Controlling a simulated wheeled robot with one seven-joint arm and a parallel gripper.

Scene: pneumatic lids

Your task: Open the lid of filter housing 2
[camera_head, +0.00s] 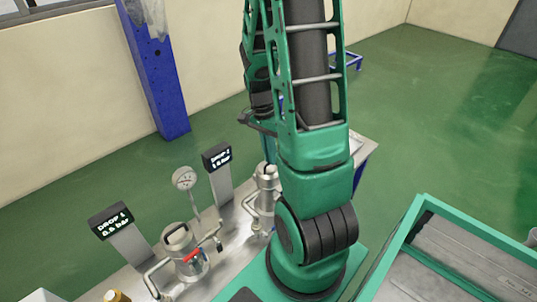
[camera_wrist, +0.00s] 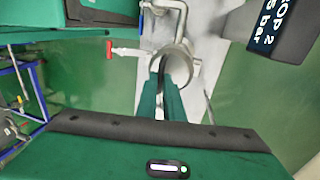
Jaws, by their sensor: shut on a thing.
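Filter housing 2 (camera_head: 264,192), a metal cylinder, stands by the DROP 2 display (camera_head: 218,157); my arm partly covers it in the head view. In the wrist view, the round pale metal housing (camera_wrist: 182,66) is just beyond my fingers. My gripper (camera_wrist: 165,92) has green fingers reaching its near rim. It is shut on a thin dark curved piece (camera_wrist: 161,78), which looks like the lid's handle. The fingers hide much of the lid, and I cannot tell whether it is raised. My gripper is hidden in the head view.
Filter housing 1 (camera_head: 187,262) stands nearer on the metal bench, beside the DROP 1 display (camera_head: 112,220). A round gauge (camera_head: 185,178) rises between the displays. In the wrist view, a red-handled valve (camera_wrist: 109,49) sticks out left and the DROP 2 display (camera_wrist: 272,28) is close at right.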

